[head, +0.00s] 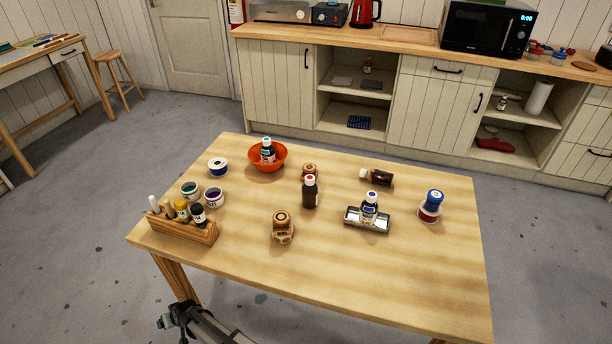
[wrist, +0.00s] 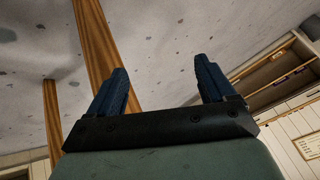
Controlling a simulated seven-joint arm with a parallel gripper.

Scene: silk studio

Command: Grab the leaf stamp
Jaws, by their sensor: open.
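Two wooden stamps stand on the wooden table (head: 345,285) in the head view. One stamp (head: 282,226) is near the middle front, and the other stamp (head: 309,171) is farther back, behind a dark bottle with a red cap (head: 310,192). Their marks are too small to tell which bears a leaf. My gripper (head: 166,322) is low at the bottom of the head view, in front of the table's near left edge and apart from both stamps. In the wrist view my gripper (wrist: 161,67) has its two dark blue fingers wide apart with nothing between them. No stamp shows there.
A wooden rack of small bottles (head: 183,229) and several paint jars stand at the table's left. An orange bowl (head: 281,163) holds a bottle. A metal tray (head: 353,223) holds another. A blue-and-red stack (head: 431,206) stands right. The right front tabletop is clear.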

